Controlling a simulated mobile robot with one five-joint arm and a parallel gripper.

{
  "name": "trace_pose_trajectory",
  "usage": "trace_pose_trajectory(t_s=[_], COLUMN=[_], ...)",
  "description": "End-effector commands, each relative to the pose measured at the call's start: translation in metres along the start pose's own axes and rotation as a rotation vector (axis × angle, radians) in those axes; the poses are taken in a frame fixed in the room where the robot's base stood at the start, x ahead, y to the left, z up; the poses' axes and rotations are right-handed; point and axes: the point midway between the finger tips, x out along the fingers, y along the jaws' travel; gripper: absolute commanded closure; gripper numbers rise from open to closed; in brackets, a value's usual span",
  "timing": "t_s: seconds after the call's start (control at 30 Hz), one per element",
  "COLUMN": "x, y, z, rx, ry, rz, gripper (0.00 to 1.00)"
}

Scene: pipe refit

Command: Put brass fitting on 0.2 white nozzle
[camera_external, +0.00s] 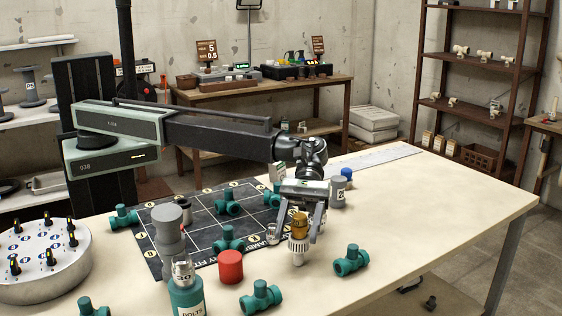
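The brass fitting (299,220) is a small gold-coloured cylinder below my gripper's palm. The white nozzle (297,250) is a ribbed, pale piece directly under it, standing on the table. The two line up upright and appear to touch. My gripper (294,232) points down at them, with one finger on each side of the brass fitting. The fingers stand wider apart than the fitting, with a visible gap on the left. The nozzle's size marking is not readable.
A red cylinder (230,267), a teal pipe tee (351,260) and a teal bolts container (187,297) stand nearby. A dark gridded mat (200,222) lies behind left, with teal fittings on it. The table's right side (440,205) is clear.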

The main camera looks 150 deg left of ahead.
Motion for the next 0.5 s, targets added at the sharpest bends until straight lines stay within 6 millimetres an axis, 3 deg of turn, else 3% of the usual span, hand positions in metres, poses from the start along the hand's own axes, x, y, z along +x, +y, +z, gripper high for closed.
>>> trace_pose_trajectory(t_s=[0.17,0.23,0.5], x=[-0.002,-0.013,-0.080], y=[0.000,0.000,0.000], z=[0.006,0.005,0.007], rx=[0.000,-0.001,-0.002], ry=[0.000,0.000,0.000], rz=[0.000,0.001,0.002], gripper=[0.44,0.44,0.44])
